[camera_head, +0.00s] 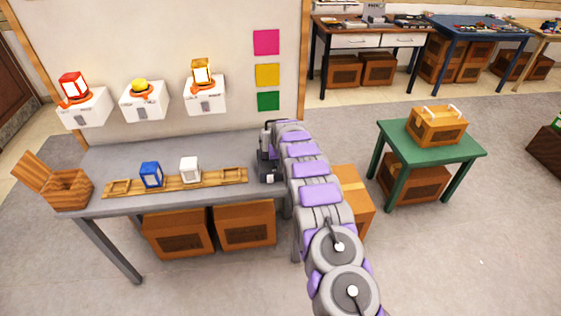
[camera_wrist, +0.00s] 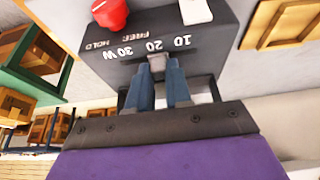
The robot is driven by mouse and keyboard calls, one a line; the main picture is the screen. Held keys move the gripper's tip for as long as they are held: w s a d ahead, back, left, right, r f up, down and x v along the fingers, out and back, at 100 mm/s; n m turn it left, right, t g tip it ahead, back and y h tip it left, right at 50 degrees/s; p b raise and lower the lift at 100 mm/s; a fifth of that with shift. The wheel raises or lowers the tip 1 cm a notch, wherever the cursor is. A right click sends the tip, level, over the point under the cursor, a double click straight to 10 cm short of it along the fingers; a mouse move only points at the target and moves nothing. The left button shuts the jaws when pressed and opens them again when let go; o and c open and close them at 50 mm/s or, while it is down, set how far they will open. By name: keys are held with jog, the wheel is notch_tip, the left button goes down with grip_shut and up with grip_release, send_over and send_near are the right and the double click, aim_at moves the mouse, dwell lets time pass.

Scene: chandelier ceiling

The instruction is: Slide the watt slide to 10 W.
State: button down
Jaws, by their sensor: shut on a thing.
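The dark control box (camera_wrist: 210,48) fills the upper middle of the wrist view, with its 10, 20 and 30 W marks upside down. The grey watt slide (camera_wrist: 157,63) stands at the 20 mark. The 10 mark is to its right in this view. My gripper (camera_wrist: 159,84) has its two blue fingers shut on the slide; the fingers hide part of it. In the head view the box (camera_head: 270,175) is at the right end of the grey bench, and my arm covers much of it.
On the bench (camera_head: 120,155) are a wooden rack (camera_head: 220,178) with blue and white lanterns and an open wooden box (camera_head: 67,188). A green table (camera_head: 455,150) stands right.

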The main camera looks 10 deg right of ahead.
aim_at(272, 165)
jog(key=a+p, duration=0.1)
jog(key=a, duration=0.2)
jog(key=shift+a, duration=0.15)
jog(key=c, duration=1)
grip_release()
jog(key=shift+a, duration=0.2)
jog(key=shift+c, duration=0.2)
jog(key=shift+d+r, duration=0.1)
jog(key=shift+r, duration=0.25)
jog(key=p+v, duration=0.2)
jog(key=v, duration=1.4)
jog(key=shift+s+r, duration=0.25)
